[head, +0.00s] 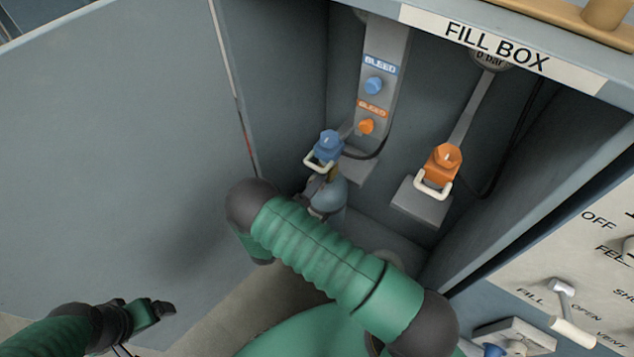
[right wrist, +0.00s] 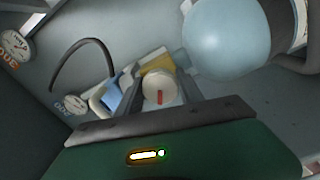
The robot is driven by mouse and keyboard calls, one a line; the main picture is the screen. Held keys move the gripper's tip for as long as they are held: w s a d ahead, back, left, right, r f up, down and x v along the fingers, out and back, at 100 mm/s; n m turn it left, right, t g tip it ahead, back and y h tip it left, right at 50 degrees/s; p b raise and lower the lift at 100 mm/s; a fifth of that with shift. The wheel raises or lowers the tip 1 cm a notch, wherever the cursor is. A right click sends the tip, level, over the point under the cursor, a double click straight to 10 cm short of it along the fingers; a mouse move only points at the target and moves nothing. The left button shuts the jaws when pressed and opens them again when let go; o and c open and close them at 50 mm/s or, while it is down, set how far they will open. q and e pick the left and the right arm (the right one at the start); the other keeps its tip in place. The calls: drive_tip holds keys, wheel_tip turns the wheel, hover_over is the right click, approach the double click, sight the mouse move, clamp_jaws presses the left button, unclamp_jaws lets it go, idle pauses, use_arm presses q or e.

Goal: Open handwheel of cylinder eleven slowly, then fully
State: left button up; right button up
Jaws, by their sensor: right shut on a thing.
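A small pale handwheel (right wrist: 160,86) with a red mark faces the camera in the right wrist view. My right gripper (right wrist: 156,98) is shut on it, one finger on each side. A rounded light blue cylinder (right wrist: 228,40) is right beside the handwheel; it also shows in the fill box in the head view (head: 328,194). No number eleven can be read on it. In the head view my right forearm hides most of the right gripper. My left gripper (head: 152,312) is low at the left, away from the box; its jaw opening is unclear.
The fill box (head: 497,38) holds a blue connector (head: 328,146) above the cylinder and an orange connector (head: 443,160) to the right. Its walls are close around my right arm. A large grey panel (head: 110,130) stands left. A control panel (head: 600,240) is at right.

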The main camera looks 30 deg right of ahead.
drive_tip(key=shift+w+a+f+n, duration=0.1)
drive_tip(key=shift+a+f+n, duration=0.05)
drive_tip(key=shift+a+n, duration=0.15)
drive_tip(key=o, duration=1.1)
drive_tip(key=shift+o, duration=1.5)
drive_tip(key=shift+d, duration=0.1)
